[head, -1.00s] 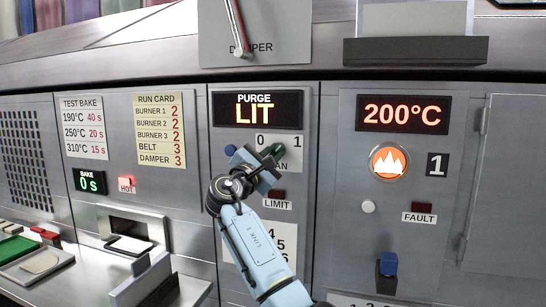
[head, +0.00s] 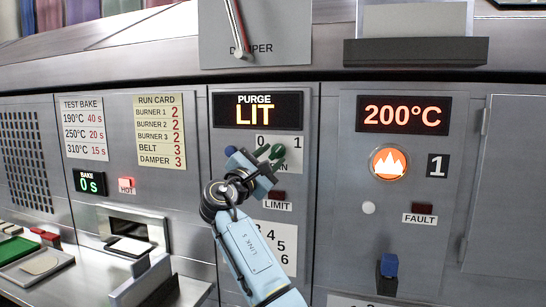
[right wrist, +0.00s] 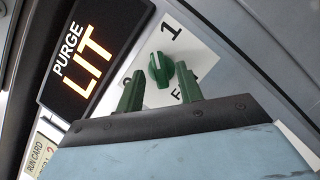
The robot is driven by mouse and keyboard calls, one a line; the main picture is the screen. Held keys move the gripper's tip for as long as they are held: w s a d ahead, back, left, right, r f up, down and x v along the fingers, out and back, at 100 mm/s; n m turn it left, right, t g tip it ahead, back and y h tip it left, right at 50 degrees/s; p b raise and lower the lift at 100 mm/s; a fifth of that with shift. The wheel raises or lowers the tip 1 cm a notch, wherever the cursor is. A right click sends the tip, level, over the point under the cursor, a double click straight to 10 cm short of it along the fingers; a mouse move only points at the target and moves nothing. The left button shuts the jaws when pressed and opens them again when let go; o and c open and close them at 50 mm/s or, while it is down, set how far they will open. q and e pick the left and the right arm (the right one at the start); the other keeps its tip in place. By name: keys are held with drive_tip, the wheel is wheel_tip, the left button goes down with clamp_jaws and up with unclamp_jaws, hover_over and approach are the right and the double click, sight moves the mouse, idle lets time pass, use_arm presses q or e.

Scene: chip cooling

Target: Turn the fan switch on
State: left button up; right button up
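The fan switch is a green knob (right wrist: 160,70) on a white label plate with a "1" above it in the right wrist view. My right gripper (right wrist: 159,85) is open, with one green finger on each side of the knob's near side; the knob lies ahead of the fingertips, and I cannot tell whether they touch. In the head view my right gripper (head: 270,153) is in front of the switch plate, between the "0" and "1" marks, and covers most of the "FAN" lettering. The knob's setting is unclear. My left gripper is out of view.
A "PURGE LIT" display (head: 257,111) sits just above the switch. A blue round part (head: 230,151) is left of the gripper. A "LIMIT" lamp (head: 277,196) is just below, a 200°C display (head: 404,114) to the right.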

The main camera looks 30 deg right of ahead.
drive_tip(key=v, duration=1.2)
drive_tip(key=shift+b, duration=0.45)
drive_tip(key=shift+d, duration=0.1)
